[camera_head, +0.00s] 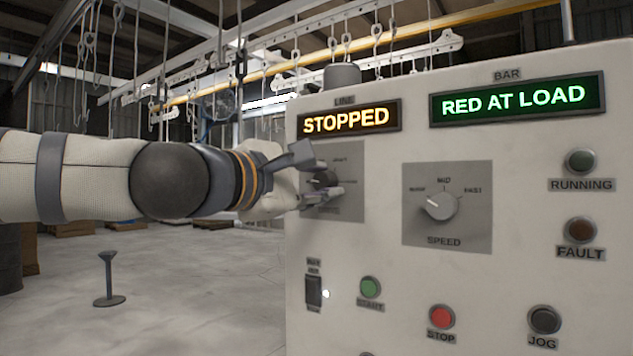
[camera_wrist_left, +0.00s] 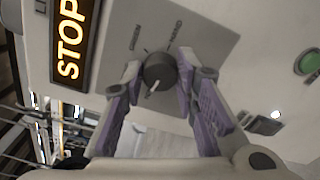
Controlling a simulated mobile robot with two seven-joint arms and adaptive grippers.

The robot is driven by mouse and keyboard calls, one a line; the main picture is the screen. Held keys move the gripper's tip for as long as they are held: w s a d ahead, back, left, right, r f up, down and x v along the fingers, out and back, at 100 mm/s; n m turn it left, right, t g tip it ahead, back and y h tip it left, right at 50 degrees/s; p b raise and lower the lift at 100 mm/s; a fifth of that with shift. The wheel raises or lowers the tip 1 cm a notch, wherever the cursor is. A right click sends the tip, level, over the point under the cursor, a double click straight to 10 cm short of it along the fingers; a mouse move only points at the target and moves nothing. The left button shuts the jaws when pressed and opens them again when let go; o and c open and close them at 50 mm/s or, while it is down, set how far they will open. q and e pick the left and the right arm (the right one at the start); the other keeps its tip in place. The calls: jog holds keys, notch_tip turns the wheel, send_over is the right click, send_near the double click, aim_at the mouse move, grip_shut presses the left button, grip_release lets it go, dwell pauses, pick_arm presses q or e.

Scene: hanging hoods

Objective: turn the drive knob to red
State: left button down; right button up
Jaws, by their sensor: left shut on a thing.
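The drive knob (camera_head: 322,181) is a dark round knob on a grey plate (camera_head: 350,206) at the left of the control panel. The lettering on its plate is too small or covered to read surely. In the left wrist view the knob (camera_wrist_left: 160,70) has a white pointer mark slanting down and slightly left in the picture. My left gripper (camera_head: 319,173) reaches in from the left and is shut on the knob, one finger on either side, as the left wrist view shows (camera_wrist_left: 158,66). My right gripper is not in view.
An amber display (camera_head: 349,119) reads STOPPED and a green one (camera_head: 517,100) reads RED AT LOAD. A speed knob (camera_head: 441,206) sits to the right. START (camera_head: 371,288), STOP (camera_head: 441,317) and JOG (camera_head: 544,320) buttons lie below. Hooks (camera_head: 239,60) hang from overhead rails.

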pick_arm(q)
jog(key=shift+n, duration=0.9)
jog(key=c, duration=1.3)
grip_release()
jog(key=v, duration=1.2)
